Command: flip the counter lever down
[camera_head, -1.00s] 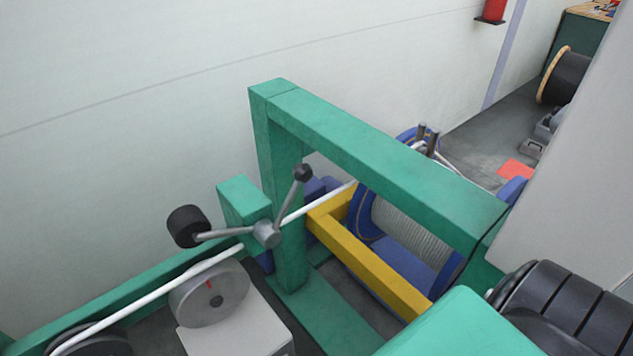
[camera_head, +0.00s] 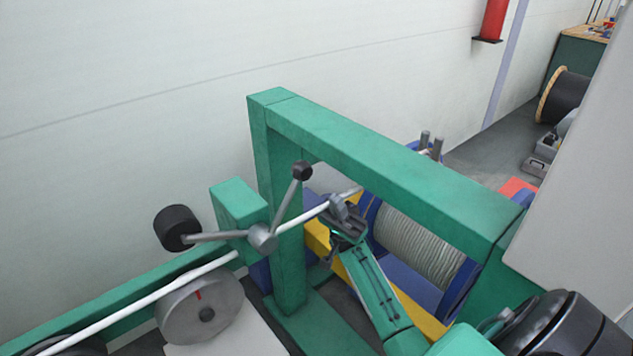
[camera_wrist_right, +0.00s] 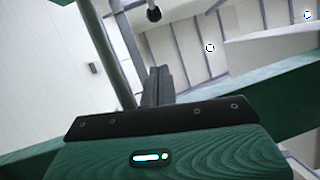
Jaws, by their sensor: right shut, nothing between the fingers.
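The counter lever has a grey hub (camera_head: 262,238) beside the green post. One grey arm rises to a small black knob (camera_head: 302,170); the other runs left to a thick black cylinder (camera_head: 176,228). A grey counter wheel (camera_head: 201,308) with a red mark sits under the white cable (camera_head: 140,301), on a pale box. My right gripper (camera_head: 340,208) is shut and empty, right of the lever and close to the cable; whether it touches the cable I cannot tell. The right wrist view shows its dark closed fingers (camera_wrist_right: 156,86) with a black ball-like end (camera_wrist_right: 153,14) beyond.
A green frame with a thick top beam (camera_head: 390,165) stands around my right arm. Behind it are a yellow bar (camera_head: 318,240) and a blue-flanged reel of cable (camera_head: 418,244). The pale wall behind the lever is clear.

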